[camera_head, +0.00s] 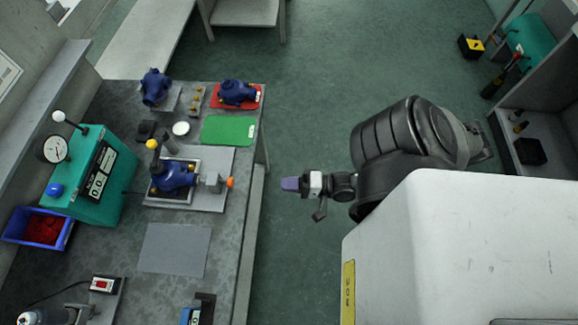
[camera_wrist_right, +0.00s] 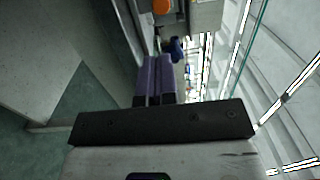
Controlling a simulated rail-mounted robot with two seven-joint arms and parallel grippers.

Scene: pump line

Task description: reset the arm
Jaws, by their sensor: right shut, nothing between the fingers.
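My right gripper (camera_head: 290,184) is over the floor, just off the right edge of the workbench, with its purple fingertips toward the bench. In the right wrist view its two purple fingers (camera_wrist_right: 154,80) lie together, shut with nothing between them. My left gripper is not in either view. The nearest bench object is a blue pump (camera_head: 174,178) in a fixture on a grey plate, with an orange knob (camera_head: 230,182) at the plate's right side. The gripper is apart from the bench and from these parts.
The workbench (camera_head: 221,262) carries a teal gauge unit (camera_head: 96,180), a blue bin (camera_head: 38,228), a green mat (camera_head: 228,130), a red tray (camera_head: 250,101) and another blue pump (camera_head: 155,86). A shelf (camera_head: 506,142) stands at far right. Open green floor (camera_head: 340,60) lies between.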

